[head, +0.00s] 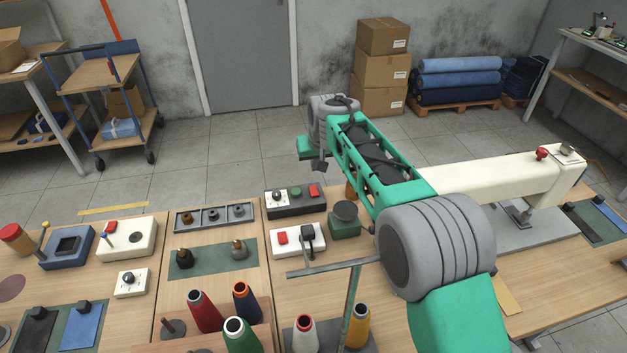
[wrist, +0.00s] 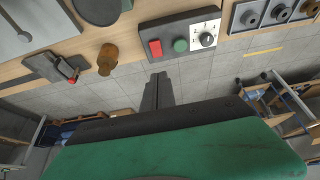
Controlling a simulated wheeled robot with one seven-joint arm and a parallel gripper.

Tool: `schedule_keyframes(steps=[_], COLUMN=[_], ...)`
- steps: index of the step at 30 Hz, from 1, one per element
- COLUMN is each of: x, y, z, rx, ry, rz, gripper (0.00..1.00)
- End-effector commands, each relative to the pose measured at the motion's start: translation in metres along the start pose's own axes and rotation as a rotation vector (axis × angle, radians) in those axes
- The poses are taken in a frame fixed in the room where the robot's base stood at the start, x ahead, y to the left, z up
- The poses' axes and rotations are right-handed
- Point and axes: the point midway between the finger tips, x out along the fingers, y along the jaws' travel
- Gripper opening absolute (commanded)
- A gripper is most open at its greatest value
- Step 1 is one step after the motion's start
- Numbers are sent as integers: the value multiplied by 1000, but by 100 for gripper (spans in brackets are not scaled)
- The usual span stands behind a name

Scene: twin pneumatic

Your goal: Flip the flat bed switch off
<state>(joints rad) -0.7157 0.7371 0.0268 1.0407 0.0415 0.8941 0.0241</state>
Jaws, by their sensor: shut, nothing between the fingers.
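No label marks the flat bed switch, so I cannot tell for sure which control it is. In the wrist view a small red-tipped lever (wrist: 68,72) stands on a dark plate at the table edge. A dark control box (head: 296,201) with a dial, a green button and a red button lies at the table's far edge; it also shows in the wrist view (wrist: 150,31). A white box (head: 297,241) with a red button and a black lever sits nearer. My gripper (wrist: 157,78) is shut and empty, apart from all of these, beyond the table's far edge; it shows small in the head view (head: 320,166).
A white sewing machine arm (head: 480,172) stands at the right. Thread cones (head: 205,310) and a metal T-shaped stand (head: 352,300) rise at the front. A brown cylinder (wrist: 107,58) stands between the dark box and the red-tipped lever.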

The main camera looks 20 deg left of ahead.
Motion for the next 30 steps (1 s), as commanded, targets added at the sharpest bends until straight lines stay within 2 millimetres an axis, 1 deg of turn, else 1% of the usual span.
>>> schedule_keyframes(steps=[3,5,6,7,14,17,20,23,30], x=[-14,-20,-17,-17,-17,-12,1,20,73], y=[0,0,0,0,0,0,0,0,0], z=[-9,-8,-2,-2,-2,-1,-1,-1,-1], rx=[1,1,0,0,-1,-1,-1,-1,-1], ry=[14,10,-7,-11,-11,-13,-14,-15,-14], rz=[-1,0,0,1,0,1,1,0,0], gripper=[0,0,0,0,0,0,0,0,0])
